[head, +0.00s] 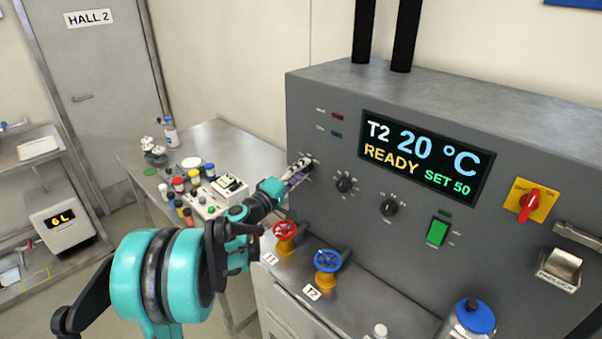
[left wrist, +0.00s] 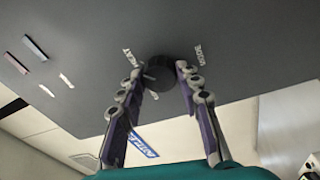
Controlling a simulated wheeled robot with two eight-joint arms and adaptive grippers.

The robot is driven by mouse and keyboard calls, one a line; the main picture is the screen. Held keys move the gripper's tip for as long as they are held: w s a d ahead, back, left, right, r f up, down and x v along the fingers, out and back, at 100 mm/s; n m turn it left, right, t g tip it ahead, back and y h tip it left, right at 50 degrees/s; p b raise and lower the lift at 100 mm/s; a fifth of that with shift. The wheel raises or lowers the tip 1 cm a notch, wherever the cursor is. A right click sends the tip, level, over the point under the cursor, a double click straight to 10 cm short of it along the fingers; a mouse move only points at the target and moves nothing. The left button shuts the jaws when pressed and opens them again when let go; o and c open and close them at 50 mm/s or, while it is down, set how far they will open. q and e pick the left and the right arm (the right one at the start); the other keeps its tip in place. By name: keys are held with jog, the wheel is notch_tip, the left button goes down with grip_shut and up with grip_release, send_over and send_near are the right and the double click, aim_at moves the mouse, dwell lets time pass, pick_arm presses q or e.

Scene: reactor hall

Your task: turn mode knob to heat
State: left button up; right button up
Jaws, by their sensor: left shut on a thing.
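The mode knob (left wrist: 159,72) is a round black knob on the grey panel. In the left wrist view a white MODE label sits to its right and a white HEAT label to its left; which way the knob points cannot be made out. My left gripper (left wrist: 162,76) is shut on the knob, one finger on each side. In the head view the same gripper (head: 299,171) reaches the left part of the panel and mostly hides the knob. My right gripper is not in view.
The panel's display (head: 425,158) reads T2 20 °C, READY, SET 50. Two more black knobs (head: 344,184) (head: 389,207) sit right of my gripper. A red valve wheel (head: 286,230) and a blue one (head: 328,261) stand below. A side table (head: 215,135) holds bottles and jars.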

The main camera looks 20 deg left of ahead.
pick_arm(q)
jog(key=shift+m, duration=0.5)
jog(key=o, duration=1.2)
jog(key=shift+c, duration=0.2)
jog(key=v, duration=1.2)
jog(key=shift+f, duration=0.15)
